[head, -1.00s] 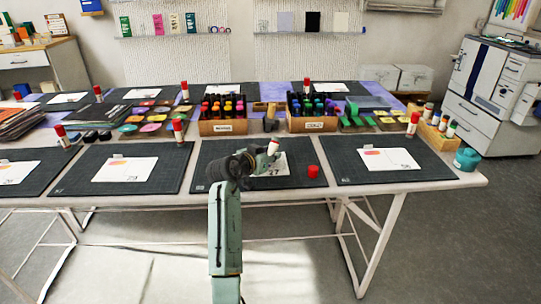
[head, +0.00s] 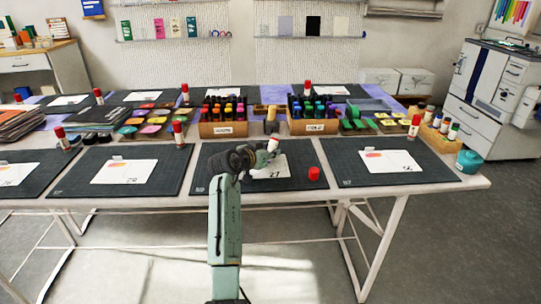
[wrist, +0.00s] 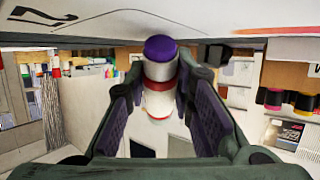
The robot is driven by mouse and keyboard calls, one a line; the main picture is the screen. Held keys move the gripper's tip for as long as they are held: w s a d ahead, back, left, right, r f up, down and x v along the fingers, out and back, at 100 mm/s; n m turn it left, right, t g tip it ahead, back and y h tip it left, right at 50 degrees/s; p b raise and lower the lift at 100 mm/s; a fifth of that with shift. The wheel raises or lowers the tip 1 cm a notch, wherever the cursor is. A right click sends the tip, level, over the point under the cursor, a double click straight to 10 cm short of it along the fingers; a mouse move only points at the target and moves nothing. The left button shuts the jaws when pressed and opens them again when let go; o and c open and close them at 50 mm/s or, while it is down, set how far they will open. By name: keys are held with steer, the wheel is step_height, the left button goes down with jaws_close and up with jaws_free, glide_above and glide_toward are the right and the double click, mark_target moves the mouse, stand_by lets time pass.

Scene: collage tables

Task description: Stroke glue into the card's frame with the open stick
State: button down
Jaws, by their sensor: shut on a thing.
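My gripper (wrist: 160,90) is shut on the open glue stick (wrist: 158,103), a white tube with a red band and a bare purple glue tip (wrist: 160,48). In the head view, my gripper (head: 264,155) is over the card (head: 268,171) marked 27, with the white end of the stick (head: 273,144) up. The card (wrist: 130,20) fills the top of the wrist view, with a thin curved outline and a "2" at left. The tip is close to it; I cannot tell whether they touch. A red cap (head: 314,174) stands on the mat, right of the card.
The card lies on a dark cutting mat (head: 305,152). Mats with cards and red-capped sticks (head: 178,134) lie on both sides. Behind are wooden boxes of bottles (head: 223,129) (head: 314,126). A teal pot (head: 468,161) stands at the table's right edge.

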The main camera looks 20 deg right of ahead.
mark_target(281, 155)
steer(key=shift+w, duration=0.2)
